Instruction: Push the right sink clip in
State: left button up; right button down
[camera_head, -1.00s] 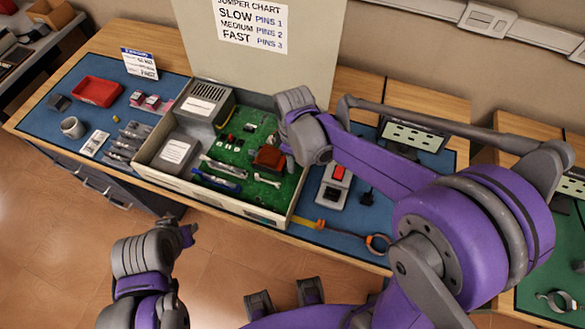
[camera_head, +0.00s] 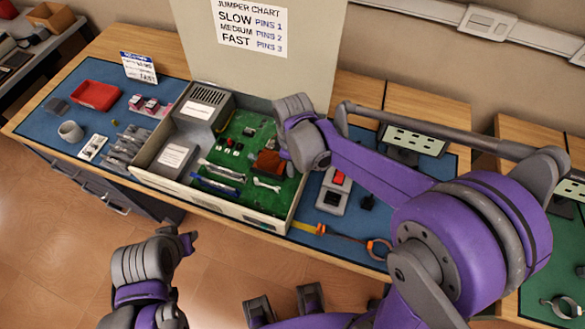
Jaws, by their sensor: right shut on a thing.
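An open computer case (camera_head: 150,178) lies on the blue mat with a green circuit board (camera_head: 243,130) inside. A brown-red block (camera_head: 267,163), which looks like the heat sink, sits on the board's right part. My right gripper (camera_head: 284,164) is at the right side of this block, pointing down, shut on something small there. Its fingertips and the right clip are hidden behind my own wrist, so I cannot tell how the clip sits. A small white piece (camera_head: 267,186) lies just in front of the block. My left gripper (camera_head: 189,243) hangs in front of the bench, away from the case; its jaws are unclear.
A jumper chart (camera_head: 252,27) is on the upright panel behind the board. A red tray (camera_head: 95,95), grey cup (camera_head: 71,131) and several small parts lie left of the case. A grey box with a red button (camera_head: 333,190) and an orange-ended strap (camera_head: 378,249) lie to the right.

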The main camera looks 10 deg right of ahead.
pick_arm(q)
jog(key=shift+r, duration=0.15)
pick_arm(e)
jog(key=shift+w+a+r, duration=0.4)
jog(key=shift+a+r, duration=0.1)
dwell(1.1)
jog(key=c, duration=1.1)
grip_release()
